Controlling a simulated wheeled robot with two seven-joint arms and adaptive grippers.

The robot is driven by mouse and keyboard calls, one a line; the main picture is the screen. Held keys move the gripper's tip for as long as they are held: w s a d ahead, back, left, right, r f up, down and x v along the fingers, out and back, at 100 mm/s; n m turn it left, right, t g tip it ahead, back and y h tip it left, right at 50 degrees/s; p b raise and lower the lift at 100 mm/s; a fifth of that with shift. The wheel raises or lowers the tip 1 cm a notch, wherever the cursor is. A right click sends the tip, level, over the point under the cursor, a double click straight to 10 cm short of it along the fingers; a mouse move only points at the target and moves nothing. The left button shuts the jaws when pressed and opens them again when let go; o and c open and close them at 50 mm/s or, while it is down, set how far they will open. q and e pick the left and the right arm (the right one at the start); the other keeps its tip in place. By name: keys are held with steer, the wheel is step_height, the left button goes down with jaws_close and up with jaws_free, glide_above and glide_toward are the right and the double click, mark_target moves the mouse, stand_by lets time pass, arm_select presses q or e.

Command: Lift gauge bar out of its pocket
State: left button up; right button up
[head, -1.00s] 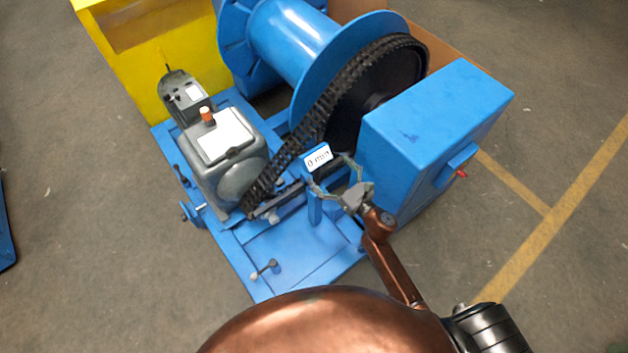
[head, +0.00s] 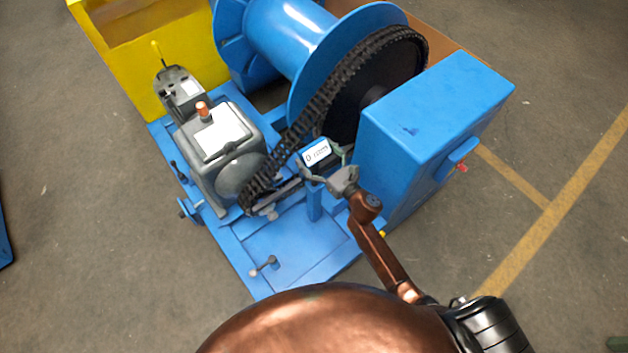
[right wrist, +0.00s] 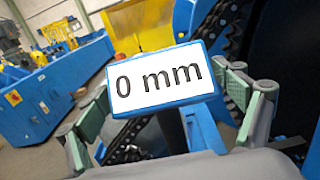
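The gauge bar (head: 316,153) shows as a blue head with a white "0 mm" face, above a blue upright (head: 314,205) beside the chain. Its lower part and the pocket cannot be made out clearly. My right gripper (head: 322,168) is open, with its fingers spread to either side of the head. In the right wrist view the label face (right wrist: 162,83) fills the middle, between the green-grey pads of my right gripper (right wrist: 162,112). Neither pad is clearly pressed on it. My left gripper is not in view.
The black chain (head: 318,108) runs from the grey motor unit (head: 222,135) up to the large wheel, behind the gauge. A blue box (head: 430,120) stands close on the right of my gripper. The blue base plate (head: 290,250) is mostly clear in front.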

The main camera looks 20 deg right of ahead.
steer(key=c, duration=1.7)
steer(key=shift+r, duration=0.25)
steer(key=shift+c, duration=0.3)
